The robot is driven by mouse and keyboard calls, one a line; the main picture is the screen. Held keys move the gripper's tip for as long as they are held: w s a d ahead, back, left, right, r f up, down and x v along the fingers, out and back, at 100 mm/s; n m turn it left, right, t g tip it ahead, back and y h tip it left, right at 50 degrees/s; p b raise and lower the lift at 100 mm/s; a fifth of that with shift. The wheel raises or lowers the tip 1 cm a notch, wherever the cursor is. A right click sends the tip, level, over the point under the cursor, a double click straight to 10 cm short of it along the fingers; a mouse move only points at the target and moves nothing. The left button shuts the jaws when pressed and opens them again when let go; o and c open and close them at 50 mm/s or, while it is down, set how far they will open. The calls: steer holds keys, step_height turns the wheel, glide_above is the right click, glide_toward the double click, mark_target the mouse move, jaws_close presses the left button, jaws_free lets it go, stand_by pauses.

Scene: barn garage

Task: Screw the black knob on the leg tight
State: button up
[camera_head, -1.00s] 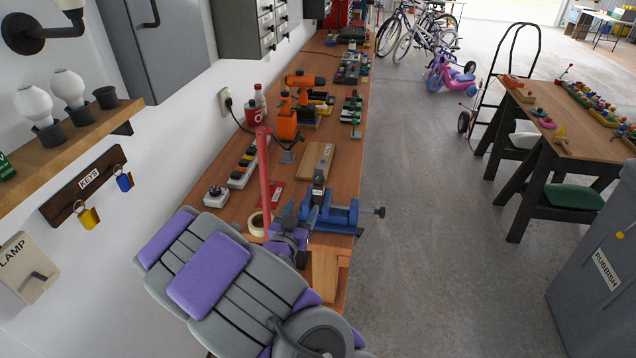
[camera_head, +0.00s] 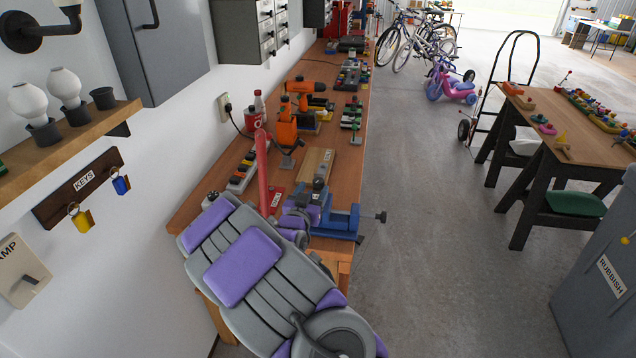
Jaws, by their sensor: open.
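A long red bar (camera_head: 262,172), which may be the leg, stands upright at the near end of the workbench. A blue vise (camera_head: 338,218) sits at the bench's near right corner. A small black piece (camera_head: 319,185) shows just above the vise; I cannot tell for sure if it is the knob. My purple and grey gripper (camera_head: 308,208) is open beside the vise's left side, close under the black piece. Its fingertips are small and partly hidden by my arm, and I cannot tell if they touch anything.
The vise's handle (camera_head: 380,217) sticks out over the floor.

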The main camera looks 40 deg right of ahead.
mark_target(317, 179)
steer(key=shift+b+x, duration=0.3)
steer(key=shift+x, duration=2.6)
steer(key=c, duration=1)
steer(key=shift+w+a+r+m+g+p, duration=0.15)
steer(key=shift+m+g+p, duration=0.15)
steer(key=shift+p, duration=0.3)
steer(key=shift+o, duration=0.2)
steer(key=m+g+h+p, duration=0.1)
steer(key=g+p, duration=0.1)
steer(key=p, duration=0.1)
steer(key=shift+r+m+h, duration=0.1)
steer(key=shift+m+h, duration=0.2)
steer(key=shift+m, duration=0.1)
steer(key=shift+f+m+g+h+p, duration=0.25)
steer(key=shift+m+g+h+p, duration=0.05)
steer(key=shift+g+p, duration=0.5)
steer(key=o, duration=1)
steer(key=shift+c, duration=0.2)
